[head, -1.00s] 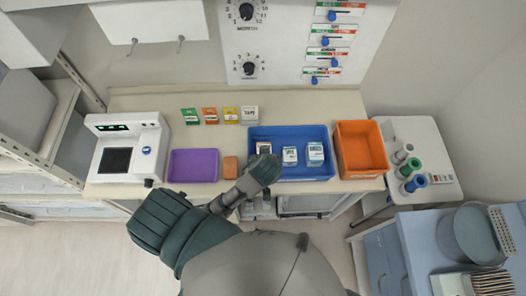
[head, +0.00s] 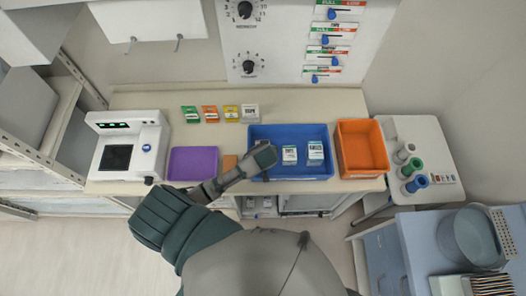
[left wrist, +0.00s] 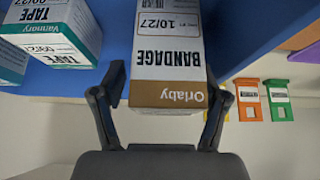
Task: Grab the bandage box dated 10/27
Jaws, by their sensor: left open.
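The bandage box (left wrist: 168,45) is white with a brown end and reads BANDAGE and 10/27, upside down in the left wrist view. It sits in the blue tray (head: 290,132); in the head view my gripper hides it. My left gripper (head: 265,155) is at the tray's left part. In the left wrist view the open fingers of the left gripper (left wrist: 165,88) stand on either side of the box's near end. Whether they touch it I cannot tell. My right gripper is in neither view.
Two teal-and-white boxes (head: 289,155) (head: 315,153) share the tray; the left wrist view shows TAPE labels (left wrist: 68,30). An orange bin (head: 361,148) stands right of the tray, a purple tray (head: 193,163) to its left.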

